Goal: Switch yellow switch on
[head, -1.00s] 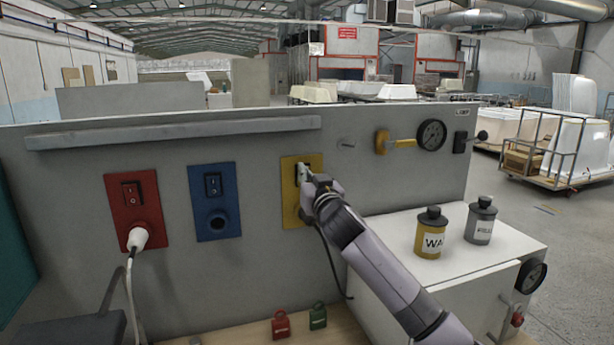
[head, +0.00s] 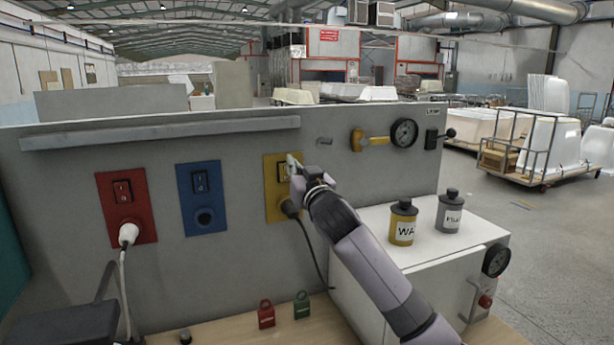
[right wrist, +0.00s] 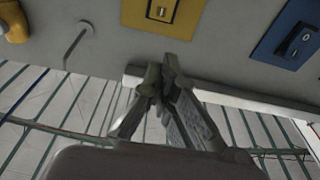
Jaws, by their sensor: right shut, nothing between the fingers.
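The yellow panel (head: 271,208) is on the grey board, with a dark rocker switch (head: 282,173) in its upper part. A dark plug with a cable sits in its lower part. My right gripper (head: 292,163) is shut and empty, at the upper right of the switch, partly covering it. I cannot tell whether it touches the panel. In the right wrist view the shut fingertips (right wrist: 164,72) lie below the yellow panel (right wrist: 183,27), apart from it in the picture. The switch's on or off position cannot be told. My left gripper is not in view.
A blue panel (head: 203,183) and a red panel (head: 112,180) with a white plug (head: 128,234) are to the left. Bottles stand on a white cabinet (head: 360,222). A grey ledge (head: 160,132) runs above.

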